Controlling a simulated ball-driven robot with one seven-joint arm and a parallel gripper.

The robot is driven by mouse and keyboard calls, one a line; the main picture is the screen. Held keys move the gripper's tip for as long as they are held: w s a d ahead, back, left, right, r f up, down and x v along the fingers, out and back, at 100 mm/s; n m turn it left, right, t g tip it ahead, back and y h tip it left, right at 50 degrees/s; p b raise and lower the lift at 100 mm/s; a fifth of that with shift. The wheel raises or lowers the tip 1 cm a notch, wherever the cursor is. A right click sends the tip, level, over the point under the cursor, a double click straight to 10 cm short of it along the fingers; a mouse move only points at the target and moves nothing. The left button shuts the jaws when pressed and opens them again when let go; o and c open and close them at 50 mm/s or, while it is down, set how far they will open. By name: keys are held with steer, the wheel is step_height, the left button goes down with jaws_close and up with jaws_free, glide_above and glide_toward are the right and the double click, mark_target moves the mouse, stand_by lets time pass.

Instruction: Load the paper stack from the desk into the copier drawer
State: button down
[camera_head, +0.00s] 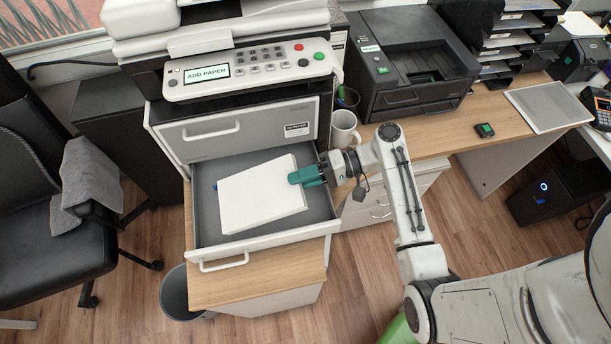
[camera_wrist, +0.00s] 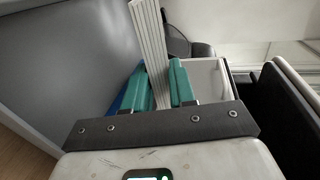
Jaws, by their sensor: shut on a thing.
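The white paper stack (camera_head: 262,195) is over the open copier drawer (camera_head: 322,228), turned slightly against the drawer's sides. My gripper (camera_head: 306,177) has green fingers and is shut on the stack's right edge. In the wrist view the stack (camera_wrist: 150,45) stands edge-on between the two green fingers (camera_wrist: 162,85). The drawer's grey floor shows around the stack. I cannot tell whether the stack touches the floor. The copier (camera_head: 240,75) shows "ADD PAPER" on its screen. A small blue part (camera_head: 215,187) shows at the stack's left edge, and blue also shows beside a finger in the wrist view.
A closed drawer (camera_head: 245,130) is above the open one. A white mug (camera_head: 343,128) and a black printer (camera_head: 405,60) stand right of the copier. A chair (camera_head: 50,215) with a grey cloth is at the left. A bin (camera_head: 176,295) stands below the drawer's left side.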

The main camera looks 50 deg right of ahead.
steer(key=shift+w+a+f+b, duration=0.2)
steer(key=shift+f+b, duration=0.35)
steer(key=shift+f, duration=0.25)
steer(key=shift+w+a+f+b, duration=0.2)
steer(key=shift+f+b, duration=0.3)
steer(key=shift+f, duration=0.35)
steer(key=shift+w+a+f+b, duration=0.1)
steer(key=shift+a+f+b, duration=0.1)
steer(key=shift+f+b, duration=0.5)
steer(key=shift+f, duration=0.15)
steer(key=c, duration=0.8)
jaws_free()
steer(key=shift+c, duration=0.2)
steer(key=shift+p+v, duration=1.25)
steer(key=shift+v, duration=2.25)
steer(key=shift+r, duration=0.3)
